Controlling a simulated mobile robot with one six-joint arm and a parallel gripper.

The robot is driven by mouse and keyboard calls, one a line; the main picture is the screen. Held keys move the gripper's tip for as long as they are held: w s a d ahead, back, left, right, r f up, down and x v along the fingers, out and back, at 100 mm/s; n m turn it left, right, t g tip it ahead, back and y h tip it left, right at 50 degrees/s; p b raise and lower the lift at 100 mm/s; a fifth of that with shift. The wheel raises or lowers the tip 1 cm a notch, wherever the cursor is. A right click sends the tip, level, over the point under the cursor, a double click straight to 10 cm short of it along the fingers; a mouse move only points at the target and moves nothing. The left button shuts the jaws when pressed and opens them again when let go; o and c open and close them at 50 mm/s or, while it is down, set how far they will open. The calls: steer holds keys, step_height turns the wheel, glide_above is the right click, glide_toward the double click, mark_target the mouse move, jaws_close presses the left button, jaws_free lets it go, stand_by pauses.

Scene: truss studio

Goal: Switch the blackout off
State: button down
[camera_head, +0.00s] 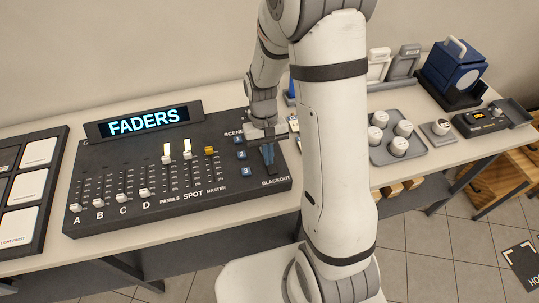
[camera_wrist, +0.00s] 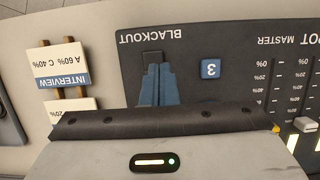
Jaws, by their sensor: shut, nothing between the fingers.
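The blackout switch (camera_wrist: 152,57) is a small dark piece beside the BLACKOUT lettering on the lighting console (camera_head: 130,165), upside down in the wrist view. Most of it is hidden behind my fingers. My gripper (camera_head: 268,158) is over the console's right end, pointing down at the switch. In the wrist view my gripper (camera_wrist: 157,70) shows two blue fingers side by side, shut and empty, with their tips at the switch. I cannot tell whether they touch it or which way it is set.
Blue scene buttons (camera_head: 240,154) and fader rows are left of my gripper. The console's display (camera_head: 145,120) reads FADERS. Cue cards (camera_wrist: 62,70) lie beyond the console's edge. A tray of round white-topped pieces (camera_head: 377,155) and a blue case (camera_head: 455,70) stand right of my arm.

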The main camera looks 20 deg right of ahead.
mark_target(269, 168)
step_height(269, 168, up, 12)
steer(key=b, duration=0.1)
steer(key=shift+r, duration=0.15)
steer(key=shift+s+r, duration=0.1)
stand_by(0.5)
steer(key=s+d+r+t+b, duration=0.1)
steer(key=s+r+t, duration=0.1)
steer(key=s, duration=0.3)
steer(key=s+d+r+t+b, duration=0.1)
steer(key=s+r+t, duration=0.2)
steer(key=s+t, duration=0.2)
steer(key=shift+s+r+b, duration=0.2)
steer(key=shift+s+b, duration=0.2)
steer(key=shift+s, duration=0.4)
steer(key=c, duration=2.1)
jaws_free()
steer(key=shift+a, duration=0.1)
